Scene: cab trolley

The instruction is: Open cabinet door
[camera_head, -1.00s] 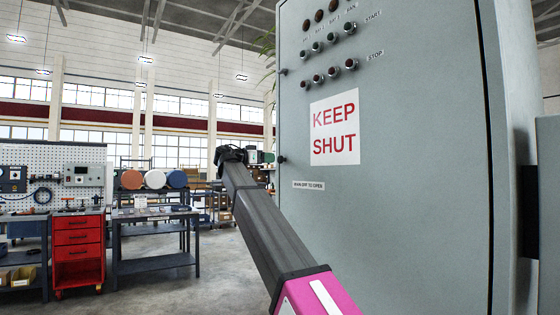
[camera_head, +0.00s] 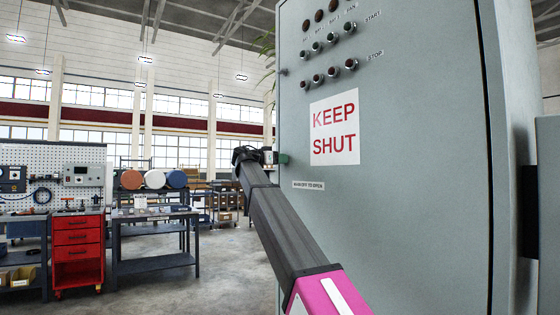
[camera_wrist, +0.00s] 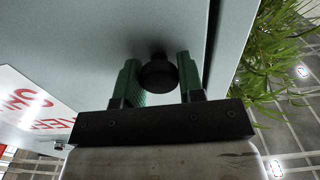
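The grey cabinet door (camera_head: 420,190) is shut and carries a white "KEEP SHUT" sign (camera_head: 335,130). In the wrist view, a round black knob (camera_wrist: 158,74) sticks out from the door near its edge. My gripper (camera_head: 281,158) is at the door's left edge in the head view, where it hides the knob. In the wrist view, the green fingers of my gripper (camera_wrist: 160,66) stand apart, one on each side of the knob. They look open around it; whether either finger touches it is hard to tell.
Buttons and lamps (camera_head: 328,47) sit high on the door. A green plant (camera_wrist: 270,60) is beyond the cabinet's edge. A workbench (camera_head: 155,217) and a red drawer unit (camera_head: 78,250) stand farther back left. The floor between (camera_head: 225,265) is clear.

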